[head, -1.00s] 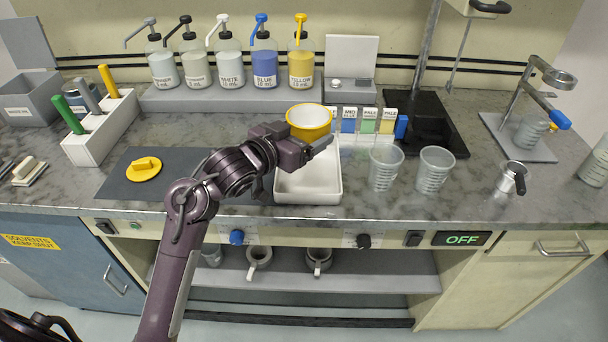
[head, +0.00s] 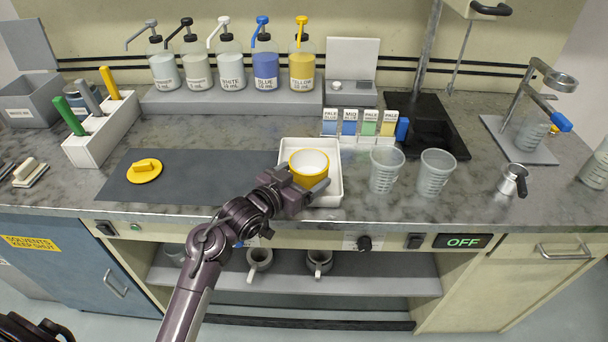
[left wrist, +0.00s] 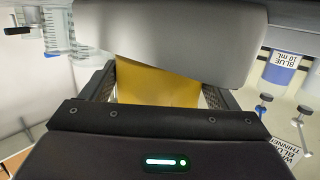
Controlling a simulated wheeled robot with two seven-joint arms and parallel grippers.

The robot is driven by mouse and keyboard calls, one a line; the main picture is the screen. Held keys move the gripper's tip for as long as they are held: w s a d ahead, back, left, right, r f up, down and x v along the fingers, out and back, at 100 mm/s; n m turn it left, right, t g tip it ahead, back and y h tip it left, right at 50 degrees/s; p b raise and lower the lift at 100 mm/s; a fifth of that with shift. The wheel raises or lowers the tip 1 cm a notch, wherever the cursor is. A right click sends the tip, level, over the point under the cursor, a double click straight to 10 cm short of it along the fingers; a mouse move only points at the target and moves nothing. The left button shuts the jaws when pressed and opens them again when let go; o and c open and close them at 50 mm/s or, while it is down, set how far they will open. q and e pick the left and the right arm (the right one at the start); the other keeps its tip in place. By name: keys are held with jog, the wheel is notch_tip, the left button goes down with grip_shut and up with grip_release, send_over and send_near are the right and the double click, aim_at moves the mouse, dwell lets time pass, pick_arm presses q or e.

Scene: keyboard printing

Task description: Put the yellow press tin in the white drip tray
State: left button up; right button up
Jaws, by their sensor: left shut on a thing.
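The yellow press tin (head: 309,168), with a white inside, is upright over the white drip tray (head: 322,201). It shows within the tray's outline in the head view; I cannot tell whether it touches the tray floor. My left gripper (head: 307,187) is shut on the tin from the near left side. In the left wrist view the tin's yellow wall (left wrist: 158,84) lies between the two fingers (left wrist: 157,95). A grey shape covers part of it there.
Two clear beakers (head: 386,170) stand right of the tray. A rack of pale colour samples (head: 358,126) is behind it. A dark mat (head: 205,177) with a yellow lid-like disc (head: 144,171) lies left. Pump bottles (head: 265,65) line the back shelf.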

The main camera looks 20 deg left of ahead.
pick_arm(q)
jog(key=shift+f, duration=0.1)
jog(key=shift+f, duration=0.5)
jog(key=o, duration=1.3)
jog(key=shift+r, duration=0.1)
jog(key=shift+r, duration=0.35)
jog(key=shift+s+a+r, duration=0.1)
jog(key=shift+s+r, duration=0.1)
jog(key=shift+r, duration=0.05)
jog(key=b+v, duration=0.1)
jog(key=v, duration=1)
jog(key=shift+s, duration=0.3)
